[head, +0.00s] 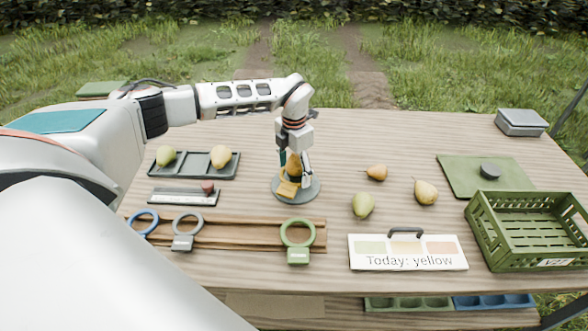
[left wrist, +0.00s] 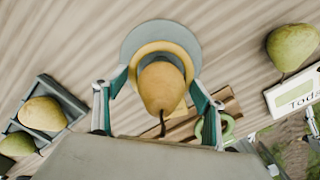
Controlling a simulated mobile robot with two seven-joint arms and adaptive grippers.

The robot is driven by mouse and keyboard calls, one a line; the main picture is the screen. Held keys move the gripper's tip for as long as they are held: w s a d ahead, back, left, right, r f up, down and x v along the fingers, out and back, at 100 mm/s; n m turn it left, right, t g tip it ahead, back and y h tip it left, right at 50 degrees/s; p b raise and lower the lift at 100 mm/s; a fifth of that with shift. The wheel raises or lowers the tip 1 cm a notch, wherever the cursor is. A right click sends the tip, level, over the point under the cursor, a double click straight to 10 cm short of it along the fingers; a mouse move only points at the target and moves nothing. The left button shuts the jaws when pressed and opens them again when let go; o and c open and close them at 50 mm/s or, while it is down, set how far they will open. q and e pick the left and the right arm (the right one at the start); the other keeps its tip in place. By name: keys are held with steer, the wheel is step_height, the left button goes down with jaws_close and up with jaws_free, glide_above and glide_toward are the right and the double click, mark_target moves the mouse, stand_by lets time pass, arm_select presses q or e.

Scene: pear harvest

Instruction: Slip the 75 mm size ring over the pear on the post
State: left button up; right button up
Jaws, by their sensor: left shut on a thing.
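A yellow size ring (left wrist: 165,47) with a yellow tab (head: 288,189) is around the tan-yellow pear (left wrist: 160,86) on the post. In the left wrist view the pear stands up through it, with its stem toward the camera. The ring's near side is partly hidden by the pear. The post's round grey base (head: 309,192) sits on the table, and the post itself is hidden. My left gripper (head: 295,168) points down over the post and is shut on the ring, a finger at each side. I cannot read a size on the ring.
A wooden rack (head: 220,231) holds blue (head: 143,219), grey (head: 183,242) and green (head: 298,254) rings. A grey tray (head: 193,176) holds two pears. Loose pears (head: 363,205) lie right of the post. A sign (head: 408,262) reads "Today: yellow". A green crate (head: 530,215) stands at right.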

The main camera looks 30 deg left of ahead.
stand_by(0.4)
arm_select(q)
steer(key=o, duration=1.1)
steer(key=shift+r, duration=0.1)
step_height(320, 180, up, 12)
steer(key=shift+f, duration=0.1)
steer(key=shift+s, duration=0.1)
